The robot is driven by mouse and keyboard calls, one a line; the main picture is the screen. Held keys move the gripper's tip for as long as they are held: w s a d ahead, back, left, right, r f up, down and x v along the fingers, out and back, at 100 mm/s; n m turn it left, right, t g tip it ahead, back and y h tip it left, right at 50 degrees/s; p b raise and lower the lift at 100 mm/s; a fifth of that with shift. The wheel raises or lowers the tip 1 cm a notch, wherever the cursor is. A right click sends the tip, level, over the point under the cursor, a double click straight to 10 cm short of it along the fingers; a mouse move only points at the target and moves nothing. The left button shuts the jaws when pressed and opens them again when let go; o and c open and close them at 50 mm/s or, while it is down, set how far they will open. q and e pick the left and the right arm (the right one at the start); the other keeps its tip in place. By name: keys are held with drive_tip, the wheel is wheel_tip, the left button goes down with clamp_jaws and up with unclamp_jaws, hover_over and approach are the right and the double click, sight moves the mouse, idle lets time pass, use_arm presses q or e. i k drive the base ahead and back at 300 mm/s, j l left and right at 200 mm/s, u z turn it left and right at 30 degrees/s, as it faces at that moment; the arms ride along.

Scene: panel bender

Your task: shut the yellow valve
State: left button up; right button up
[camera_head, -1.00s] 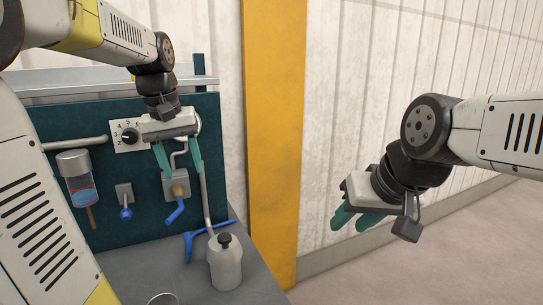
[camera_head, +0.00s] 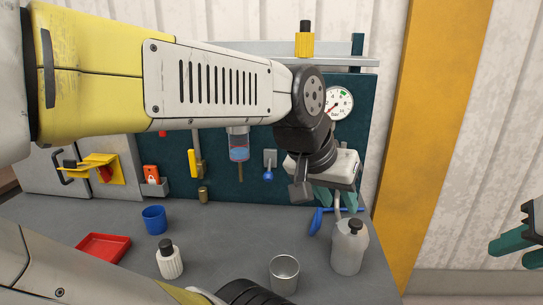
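A yellow upright lever (camera_head: 196,160), which looks like the yellow valve's handle, is on the dark teal panel (camera_head: 178,160), left of centre. A small brass-coloured piece (camera_head: 203,194) is below it. My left arm crosses in front of the panel's upper part and hides what is behind it. My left gripper (camera_head: 336,197) is right of the lever, well apart from it, near the panel's right side. My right gripper (camera_head: 522,250) is at the right edge, partly cut off, fingers apart and empty.
A blue-handled valve (camera_head: 268,173) and a liquid-filled cup (camera_head: 239,145) are between lever and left gripper. A grey bottle (camera_head: 348,248), metal cup (camera_head: 284,272), white bottle (camera_head: 169,260), blue cup (camera_head: 154,220) and red tray (camera_head: 103,247) stand on the grey bench (camera_head: 220,230).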

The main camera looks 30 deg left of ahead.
sight(195, 171)
drive_tip(key=u, duration=1.9)
drive_tip(key=i+j+z, duration=0.2)
drive_tip(key=j, duration=0.2)
drive_tip(key=j+z, duration=0.25)
drive_tip(key=j, duration=0.15)
